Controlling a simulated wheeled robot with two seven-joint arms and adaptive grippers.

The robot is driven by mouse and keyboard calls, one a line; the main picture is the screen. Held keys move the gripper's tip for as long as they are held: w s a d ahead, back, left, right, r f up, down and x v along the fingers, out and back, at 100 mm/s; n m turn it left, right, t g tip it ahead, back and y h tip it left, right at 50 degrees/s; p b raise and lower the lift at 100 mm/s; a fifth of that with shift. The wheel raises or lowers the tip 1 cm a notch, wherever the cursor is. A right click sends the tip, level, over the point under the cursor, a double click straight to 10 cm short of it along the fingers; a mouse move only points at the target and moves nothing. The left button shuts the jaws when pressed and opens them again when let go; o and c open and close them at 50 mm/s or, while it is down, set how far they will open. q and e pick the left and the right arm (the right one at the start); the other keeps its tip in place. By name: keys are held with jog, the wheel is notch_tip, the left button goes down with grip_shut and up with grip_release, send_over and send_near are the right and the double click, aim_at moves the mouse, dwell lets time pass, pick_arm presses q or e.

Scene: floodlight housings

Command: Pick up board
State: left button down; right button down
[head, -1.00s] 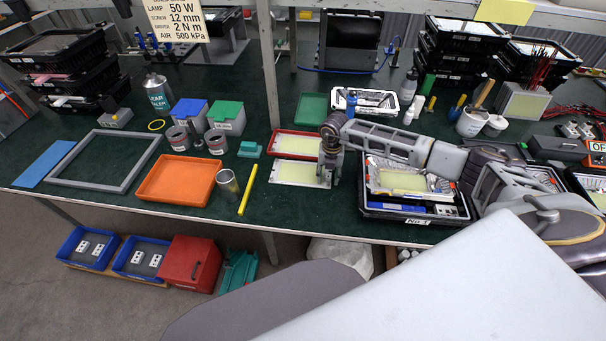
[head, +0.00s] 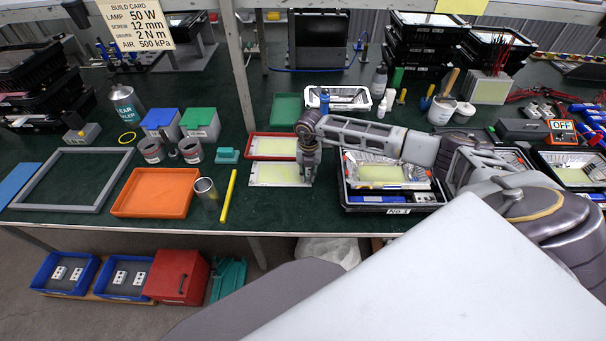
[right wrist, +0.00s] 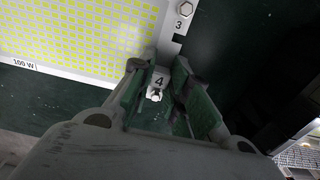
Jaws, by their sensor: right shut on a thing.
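The board (head: 275,175) is a pale plate with a yellow dotted face, lying on the green bench top in front of a red tray. In the right wrist view the board (right wrist: 85,35) reads "100 W" and has small tabs marked 3 and 4 along its edge. My right gripper (head: 307,180) comes down at the board's right edge. In the right wrist view my right gripper (right wrist: 160,105) is shut on the board at the tab marked 4. I cannot tell any lift. My left gripper is not in view.
The red tray (head: 250,153) behind holds a similar yellow plate. A black crate (head: 352,207) with a reflector housing stands close to the right. A yellow stick (head: 228,196), a metal can (head: 206,193) and an orange tray (head: 120,203) lie to the left.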

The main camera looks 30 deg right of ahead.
notch_tip(320, 180, up, 8)
jog(key=shift+f, duration=0.1)
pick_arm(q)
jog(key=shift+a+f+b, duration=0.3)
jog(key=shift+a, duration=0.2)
pick_arm(e)
jog(key=shift+r, duration=0.9)
jog(key=shift+r, duration=0.1)
